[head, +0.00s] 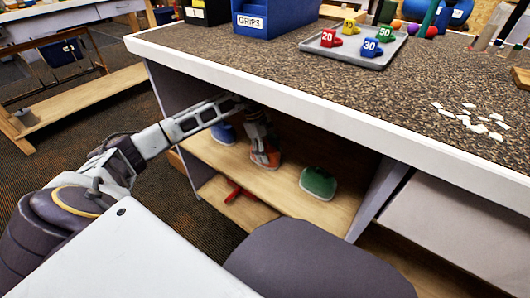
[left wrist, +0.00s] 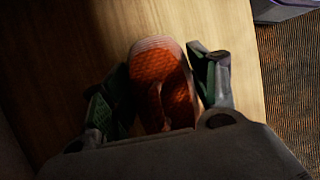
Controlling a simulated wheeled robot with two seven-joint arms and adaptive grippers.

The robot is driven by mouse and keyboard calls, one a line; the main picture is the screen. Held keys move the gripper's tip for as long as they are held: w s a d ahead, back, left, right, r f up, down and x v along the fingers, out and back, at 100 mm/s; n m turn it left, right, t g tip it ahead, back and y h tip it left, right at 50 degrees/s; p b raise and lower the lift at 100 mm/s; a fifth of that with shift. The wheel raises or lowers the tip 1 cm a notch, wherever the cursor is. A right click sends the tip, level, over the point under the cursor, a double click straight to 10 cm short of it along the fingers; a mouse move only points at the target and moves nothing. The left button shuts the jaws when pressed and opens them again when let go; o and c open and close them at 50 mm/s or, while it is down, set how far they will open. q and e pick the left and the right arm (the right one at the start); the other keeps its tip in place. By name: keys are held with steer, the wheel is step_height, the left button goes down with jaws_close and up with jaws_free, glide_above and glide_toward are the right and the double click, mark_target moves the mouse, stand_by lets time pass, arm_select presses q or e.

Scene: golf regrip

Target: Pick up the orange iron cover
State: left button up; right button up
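The orange iron cover (head: 266,160) sits on the wooden shelf under the bench, between a blue cover (head: 223,133) and a green cover (head: 318,183). My left gripper (head: 260,140) reaches in under the bench top, right over the orange cover and partly hiding it. In the left wrist view, the orange cover (left wrist: 157,65) lies between the two spread fingers of the left gripper (left wrist: 153,80). The right finger is close beside the cover; contact cannot be told. The cover's near end is hidden behind the gripper body. My right gripper is not in view.
The bench top's white front edge (head: 300,107) hangs close above my left arm. A red item (head: 238,192) lies on the lower shelf (head: 240,209). On the bench top are a blue GRIPS bin (head: 250,22), a grey tray (head: 346,50) of numbered pieces and scattered white bits.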

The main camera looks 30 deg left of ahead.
mark_target(268, 143)
arm_select(q)
steer(key=shift+c, duration=1.3)
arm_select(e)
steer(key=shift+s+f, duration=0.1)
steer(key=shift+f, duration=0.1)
arm_select(q)
steer(key=shift+r, duration=0.15)
steer(key=shift+r+p, duration=1.15)
steer(key=shift+r, duration=0.55)
steer(key=s+d+p, duration=0.5)
steer(key=s+d, duration=0.7)
steer(key=d, duration=0.1)
steer(key=shift+d, duration=0.3)
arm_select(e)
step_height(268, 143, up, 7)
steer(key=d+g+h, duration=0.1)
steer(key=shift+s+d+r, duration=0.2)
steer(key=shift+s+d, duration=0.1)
arm_select(q)
steer(key=shift+f, duration=0.1)
